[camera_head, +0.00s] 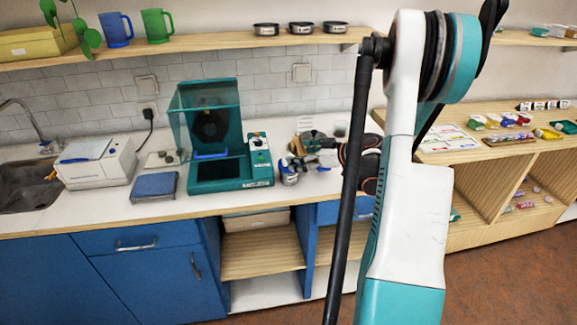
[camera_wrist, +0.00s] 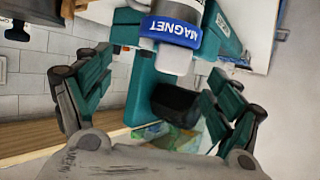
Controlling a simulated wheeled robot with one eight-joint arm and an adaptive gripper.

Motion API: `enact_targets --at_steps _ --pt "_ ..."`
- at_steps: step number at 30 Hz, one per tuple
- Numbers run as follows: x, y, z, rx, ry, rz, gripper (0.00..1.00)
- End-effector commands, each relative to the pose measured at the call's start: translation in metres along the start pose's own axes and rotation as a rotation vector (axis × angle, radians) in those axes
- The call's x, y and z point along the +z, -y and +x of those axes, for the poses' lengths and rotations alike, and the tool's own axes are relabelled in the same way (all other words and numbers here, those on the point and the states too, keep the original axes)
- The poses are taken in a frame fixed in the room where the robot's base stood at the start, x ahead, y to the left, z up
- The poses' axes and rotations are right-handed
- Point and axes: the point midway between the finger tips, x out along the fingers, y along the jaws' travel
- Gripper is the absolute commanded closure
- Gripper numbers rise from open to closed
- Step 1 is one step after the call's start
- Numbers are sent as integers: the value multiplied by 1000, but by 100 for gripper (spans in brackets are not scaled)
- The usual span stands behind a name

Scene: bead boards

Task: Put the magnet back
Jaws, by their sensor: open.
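The magnet (camera_wrist: 175,32) is a pale grey cylinder with a blue band lettered MAGNET, upside down in the wrist view. It shows at the top centre, ahead of my gripper (camera_wrist: 160,75). The two teal and grey fingers are spread wide to its left and right, and I see no contact. In the head view my gripper (camera_head: 312,145) is low over the counter, right of the teal machine, partly behind my arm. A small grey pot with a blue and white label (camera_head: 289,172) stands below it; I cannot tell if this is the magnet.
The teal machine (camera_head: 215,183) with a clear hood stands on the white counter (camera_head: 100,215). A blue pad (camera_head: 154,185) and a white device (camera_head: 97,165) are to its left. Three dark tins (camera_head: 302,28) sit on the shelf above. A wooden side unit (camera_head: 465,155) holds small items.

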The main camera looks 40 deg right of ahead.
Motion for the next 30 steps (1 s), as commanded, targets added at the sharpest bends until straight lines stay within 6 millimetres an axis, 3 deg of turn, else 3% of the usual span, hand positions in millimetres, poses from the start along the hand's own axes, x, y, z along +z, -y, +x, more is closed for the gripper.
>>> enact_targets --at_steps 5,13,21,28,30 --pt "3 2 11 -2 0 -1 15" --pt "7 5 48 -1 0 0 15" --pt "5 4 52 0 0 0 15" --pt "5 4 52 0 0 0 68" --pt "6 4 52 0 0 0 69"
